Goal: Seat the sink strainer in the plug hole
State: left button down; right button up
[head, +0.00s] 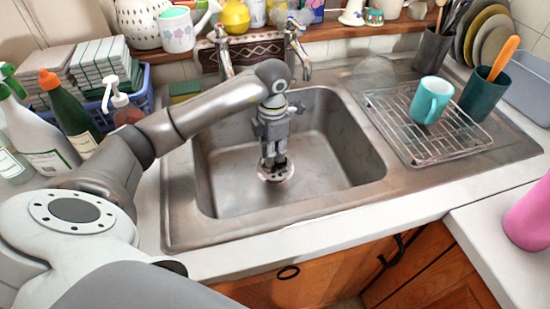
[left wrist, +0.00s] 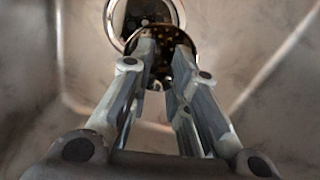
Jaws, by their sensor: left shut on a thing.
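My left gripper (head: 273,163) reaches down into the steel sink (head: 325,160), with its fingertips low near the sink floor at the plug hole (head: 289,175). In the left wrist view the gripper (left wrist: 161,50) is shut on the sink strainer (left wrist: 162,64), a dark, round, perforated piece with a shiny rim. The bright ring of the plug hole (left wrist: 117,19) shows just beyond the strainer. The strainer overlaps the ring in this view and looks offset from it. The fingers hide part of both, and I cannot tell the height gap. My right gripper is not in view.
Two taps (head: 296,50) stand behind the sink. A wire rack (head: 440,143) with a teal mug (head: 431,100) is on the drainer at right. Bottles (head: 66,115) and a blue basket (head: 143,92) crowd the left. The rest of the sink floor is clear.

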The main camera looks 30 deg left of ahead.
pick_arm(q)
jog(key=w+f, duration=0.1)
jog(key=w+a+f, duration=0.1)
jog(key=f, duration=0.1)
jog(key=shift+w+f, duration=0.2)
jog(key=shift+w, duration=0.1)
notch_tip(320, 180, down, 2)
jog(key=shift+f+p, duration=0.25)
jog(key=shift+p, duration=0.2)
jog(key=shift+f, duration=0.25)
jog(key=shift+f, duration=0.25)
jog(key=c, duration=1.4)
grip_release()
jog(key=shift+r, duration=0.1)
jog(key=shift+o, duration=0.2)
jog(key=shift+r, duration=0.1)
notch_tip(320, 180, up, 8)
jog(key=shift+f+b, duration=0.15)
jog(key=shift+b, duration=0.25)
